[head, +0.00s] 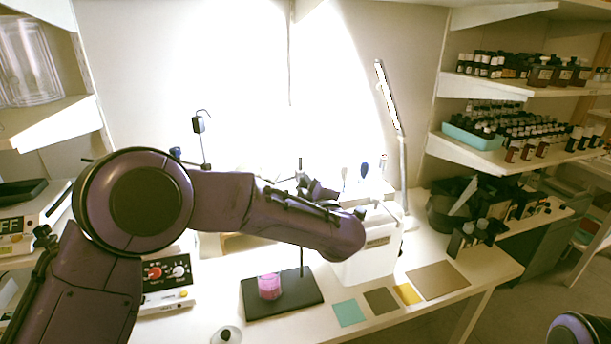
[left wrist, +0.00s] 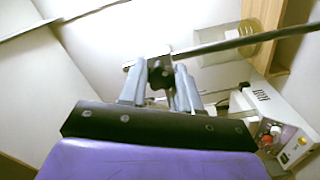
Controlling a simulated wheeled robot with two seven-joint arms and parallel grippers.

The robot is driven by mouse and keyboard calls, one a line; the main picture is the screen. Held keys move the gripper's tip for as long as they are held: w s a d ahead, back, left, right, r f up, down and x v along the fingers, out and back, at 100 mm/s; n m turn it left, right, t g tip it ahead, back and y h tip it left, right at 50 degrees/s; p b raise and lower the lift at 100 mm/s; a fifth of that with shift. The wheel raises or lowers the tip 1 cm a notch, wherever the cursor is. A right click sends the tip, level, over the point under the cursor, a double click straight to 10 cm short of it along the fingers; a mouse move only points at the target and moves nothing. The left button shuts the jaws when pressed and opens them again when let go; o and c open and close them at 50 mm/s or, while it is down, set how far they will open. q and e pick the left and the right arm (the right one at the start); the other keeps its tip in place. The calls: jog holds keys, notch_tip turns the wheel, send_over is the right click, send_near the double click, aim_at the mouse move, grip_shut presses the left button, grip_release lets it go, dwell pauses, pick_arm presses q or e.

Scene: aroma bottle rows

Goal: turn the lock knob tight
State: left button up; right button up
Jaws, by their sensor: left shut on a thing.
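The dark lock knob (left wrist: 160,73) sits between the grey fingers of my left gripper (left wrist: 160,88) in the left wrist view. The fingers are shut on it. A thin dark rod (left wrist: 255,39) runs from near the knob to the right. In the head view my left arm reaches across the bench and largely hides the knob and the gripper. The upright stand rod (head: 302,258) shows below my arm, rising from a black base plate (head: 251,300). My right gripper is not in view.
A beaker of pink liquid (head: 270,288) stands on the base plate. A control box with knobs (head: 166,272) is to its left, a white box (head: 372,262) to its right. Coloured cards (head: 349,313) lie in front. Bottles (head: 500,122) fill the right shelves.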

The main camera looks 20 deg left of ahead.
pick_arm(q)
jog(key=m+p, duration=0.6)
jog(key=m, duration=0.2)
jog(key=shift+s+f+m+p, duration=0.1)
jog(key=shift+f+m+p, duration=0.2)
jog(key=shift+m, duration=0.4)
jog(key=o, duration=1.1)
jog(key=shift+c, duration=0.2)
jog(key=shift+d+r, duration=0.1)
jog(key=shift+r, duration=0.1)
